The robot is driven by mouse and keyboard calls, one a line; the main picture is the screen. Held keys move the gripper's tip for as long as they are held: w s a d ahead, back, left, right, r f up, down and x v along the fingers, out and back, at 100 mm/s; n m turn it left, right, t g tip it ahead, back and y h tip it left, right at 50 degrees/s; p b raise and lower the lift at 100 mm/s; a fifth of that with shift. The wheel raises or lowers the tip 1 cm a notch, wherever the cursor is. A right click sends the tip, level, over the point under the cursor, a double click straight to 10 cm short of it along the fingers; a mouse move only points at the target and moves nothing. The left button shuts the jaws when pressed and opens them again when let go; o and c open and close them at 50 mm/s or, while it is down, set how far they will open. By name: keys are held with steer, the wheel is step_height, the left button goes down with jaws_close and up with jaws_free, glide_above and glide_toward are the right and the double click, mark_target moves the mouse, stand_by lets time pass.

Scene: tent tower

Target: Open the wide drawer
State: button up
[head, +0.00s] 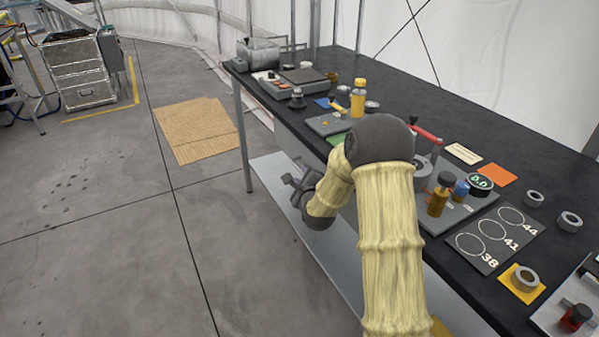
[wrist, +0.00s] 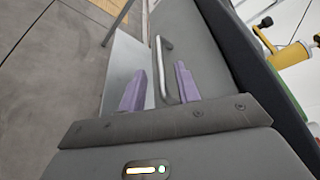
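In the wrist view, the drawer's grey front (wrist: 192,40) lies under the dark table top, with a metal bar handle (wrist: 159,62) on it. My gripper (wrist: 160,82) is open, with its two purple fingers on either side of the handle and gaps visible between them and the bar. I cannot tell how deep the handle sits between the fingers. In the head view, my gripper (head: 298,190) is at the table's front side, below the top. The drawer front and handle are hidden there by my arm and the table edge.
The black table top (head: 440,115) holds a yellow bottle (head: 358,98), a numbered card (head: 494,238) and several rings and tools. A lower shelf (head: 268,178) runs beneath. The floor to the left is clear around a cardboard sheet (head: 196,129). Metal cases (head: 80,72) stand farther back.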

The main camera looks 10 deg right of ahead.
mark_target(300, 171)
steer(key=shift+x, duration=2.35)
jaws_close()
